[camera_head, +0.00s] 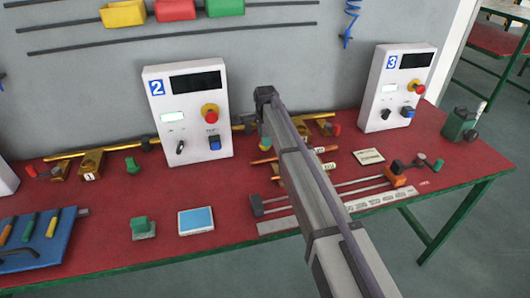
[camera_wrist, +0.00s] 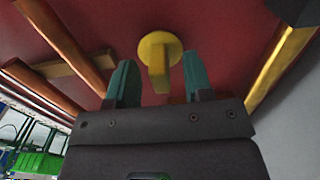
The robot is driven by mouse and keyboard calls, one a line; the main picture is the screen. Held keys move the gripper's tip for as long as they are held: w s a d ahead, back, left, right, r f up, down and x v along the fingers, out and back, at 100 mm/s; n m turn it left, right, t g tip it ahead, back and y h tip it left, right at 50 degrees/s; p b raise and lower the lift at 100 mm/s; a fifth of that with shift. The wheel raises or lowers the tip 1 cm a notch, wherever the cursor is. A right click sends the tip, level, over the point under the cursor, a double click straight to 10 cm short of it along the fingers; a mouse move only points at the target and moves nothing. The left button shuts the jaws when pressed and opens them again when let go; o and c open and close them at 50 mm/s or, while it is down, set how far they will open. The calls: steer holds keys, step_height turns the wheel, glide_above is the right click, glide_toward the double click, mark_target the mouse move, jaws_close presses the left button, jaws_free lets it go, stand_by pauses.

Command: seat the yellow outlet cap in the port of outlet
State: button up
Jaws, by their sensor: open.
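The yellow outlet cap (camera_wrist: 160,48) shows in the wrist view as a round disc with a narrow tab, against the red table surface. My gripper (camera_wrist: 157,75) is open, with its two teal fingers on either side of the tab. A gap shows between the tab and each finger, and nothing is held. Which opening is the outlet's port I cannot tell.
Brass pipes (camera_wrist: 285,65) run at the right and copper-coloured pipes at the left of the wrist view. In the head view, control box 2 (camera_head: 188,112) stands left of my arm and control box 3 (camera_head: 396,88) right. Clamps (camera_head: 395,176) and a blue-screened device (camera_head: 196,221) lie in front.

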step_height(320, 180, down, 2)
steer(key=shift+f+b, duration=0.1)
steer(key=shift+b, duration=0.2)
steer(key=shift+r, duration=0.25)
steer(key=c, duration=0.7)
steer(key=shift+o, duration=0.2)
steer(key=shift+p, duration=0.3)
step_height(320, 180, up, 28)
steer(key=p, duration=2.8)
